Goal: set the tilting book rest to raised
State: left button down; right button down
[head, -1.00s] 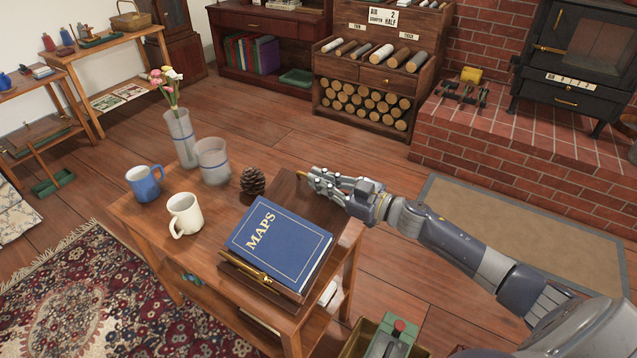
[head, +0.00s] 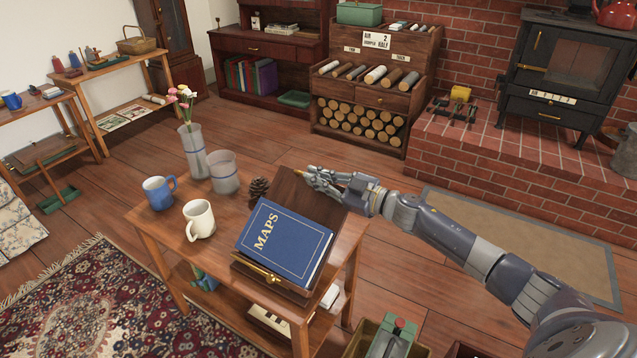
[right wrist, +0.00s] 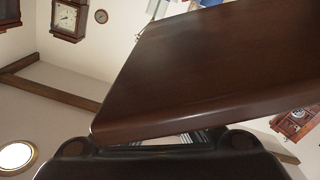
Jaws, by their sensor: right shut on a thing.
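The tilting book rest (head: 308,197) stands on the small wooden table. Its dark wooden board is tilted up at the back, and the blue MAPS book (head: 285,243) leans on it above a brass-fitted front ledge (head: 262,273). My right gripper (head: 304,175) is shut on the upper back edge of the board. In the right wrist view the dark board (right wrist: 220,65) fills the upper right, its edge between the finger pads. How the board is propped underneath is hidden. My left gripper is not in view.
On the table (head: 150,222) stand a cream mug (head: 199,220), a blue mug (head: 158,193), two glass vessels, one with flowers, and a pine cone (head: 259,188) close behind the rest. Crates (head: 388,340) stand on the floor at the front right. A brick hearth (head: 500,150) is behind.

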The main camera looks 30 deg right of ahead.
jog(key=shift+s+a+f, duration=0.15)
jog(key=shift+a+f, duration=0.05)
jog(key=shift+a, duration=0.2)
jog(key=c, duration=1.7)
grip_release()
jog(key=shift+r, duration=0.25)
jog(key=shift+d, duration=0.1)
jog(key=shift+s+d+f, duration=0.1)
jog(key=shift+s+d, duration=0.1)
jog(key=shift+s, duration=0.05)
jog(key=v, duration=1.1)
jog(key=shift+s, duration=0.2)
